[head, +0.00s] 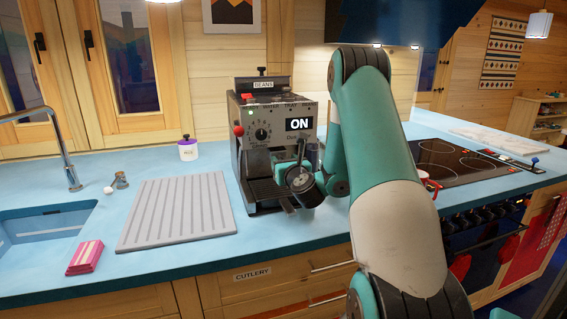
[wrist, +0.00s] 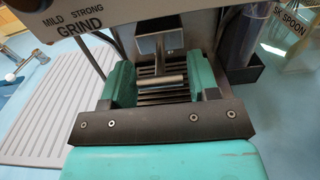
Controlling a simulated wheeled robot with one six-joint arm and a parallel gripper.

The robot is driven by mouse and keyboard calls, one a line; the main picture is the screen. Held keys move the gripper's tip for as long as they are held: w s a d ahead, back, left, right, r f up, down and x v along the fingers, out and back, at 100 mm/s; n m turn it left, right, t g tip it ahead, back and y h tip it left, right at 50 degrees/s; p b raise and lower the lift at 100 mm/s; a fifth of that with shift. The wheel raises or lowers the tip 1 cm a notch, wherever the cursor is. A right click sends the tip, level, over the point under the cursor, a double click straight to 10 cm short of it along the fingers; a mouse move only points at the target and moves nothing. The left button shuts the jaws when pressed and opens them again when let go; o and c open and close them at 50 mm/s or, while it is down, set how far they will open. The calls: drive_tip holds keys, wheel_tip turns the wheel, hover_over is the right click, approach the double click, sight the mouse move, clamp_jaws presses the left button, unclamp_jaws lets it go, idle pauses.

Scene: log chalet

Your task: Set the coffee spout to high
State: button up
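The coffee machine (head: 262,132) stands on the blue counter, its display reading "ON". In the wrist view, the spout (wrist: 158,47) is a grey metal block with a stem and a horizontal bar (wrist: 161,80) at its lower end. My gripper (wrist: 161,82) has its two teal fingers wide apart, one on each side of the bar. The bar's ends come close to both fingers; I cannot tell whether they touch. In the head view my gripper (head: 287,172) is at the machine's front, and my wrist hides the spout.
A ribbed grey drainer (head: 178,210) lies left of the machine, beside the sink (head: 45,228). A white jar with a purple band (head: 187,148) stands behind it. A red and pink packet (head: 86,257) lies near the front edge. The hob (head: 450,165) is to the right.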

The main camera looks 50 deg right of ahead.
drive_tip(key=c, duration=0.6)
wheel_tip(320, 180, up, 3)
drive_tip(key=p, duration=0.3)
drive_tip(key=shift+f, duration=0.2)
drive_tip(key=shift+c, duration=0.2)
drive_tip(key=shift+d+r, duration=0.1)
drive_tip(key=o, duration=1.3)
drive_tip(key=shift+c, duration=0.2)
